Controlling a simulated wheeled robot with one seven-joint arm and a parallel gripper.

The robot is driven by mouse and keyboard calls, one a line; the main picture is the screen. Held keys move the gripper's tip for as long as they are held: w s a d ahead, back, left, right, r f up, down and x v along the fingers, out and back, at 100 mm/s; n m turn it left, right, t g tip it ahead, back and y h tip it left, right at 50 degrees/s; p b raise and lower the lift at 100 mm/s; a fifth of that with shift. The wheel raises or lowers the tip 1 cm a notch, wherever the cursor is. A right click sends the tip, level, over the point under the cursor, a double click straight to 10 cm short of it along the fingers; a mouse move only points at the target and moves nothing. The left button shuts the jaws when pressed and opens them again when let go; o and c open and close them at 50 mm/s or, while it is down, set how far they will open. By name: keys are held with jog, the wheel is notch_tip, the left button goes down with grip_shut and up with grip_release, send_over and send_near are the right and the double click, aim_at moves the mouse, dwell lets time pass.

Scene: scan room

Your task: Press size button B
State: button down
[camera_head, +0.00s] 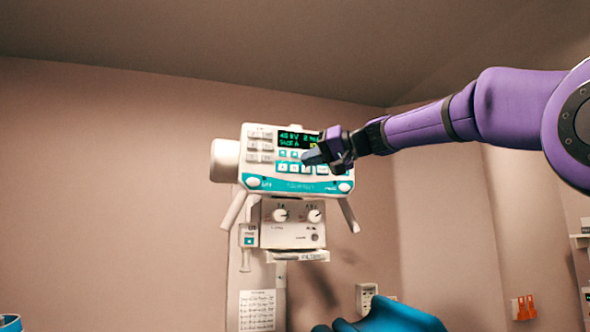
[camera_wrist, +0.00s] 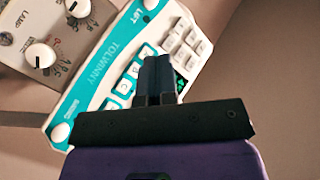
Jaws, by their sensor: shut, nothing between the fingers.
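The control panel (camera_head: 258,166) is a white box with a teal lower band, a dark display (camera_head: 291,138) with green text, and rows of small buttons. A display line looks like "SIZE A", though the text is small. My gripper (camera_head: 309,157) is shut and empty, its fingertips in front of the middle of the panel, just below the display. In the wrist view my gripper (camera_wrist: 158,60) points at the button area and hides part of it. White buttons (camera_wrist: 125,86) show beside the fingers.
A grey knob unit (camera_head: 288,224) hangs under the panel, with two slanted handles beside it. A white cylinder (camera_head: 224,160) sticks out at the panel's left. A blue object (camera_head: 385,317) is at the bottom.

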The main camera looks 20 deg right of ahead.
jog(key=shift+w, duration=3.9)
jog(key=shift+w, duration=0.1)
jog(key=shift+w, duration=0.3)
jog(key=shift+w, duration=0.35)
jog(key=shift+s, duration=0.8)
jog(key=shift+s, duration=0.1)
jog(key=s, duration=0.4)
jog(key=shift+s, duration=0.4)
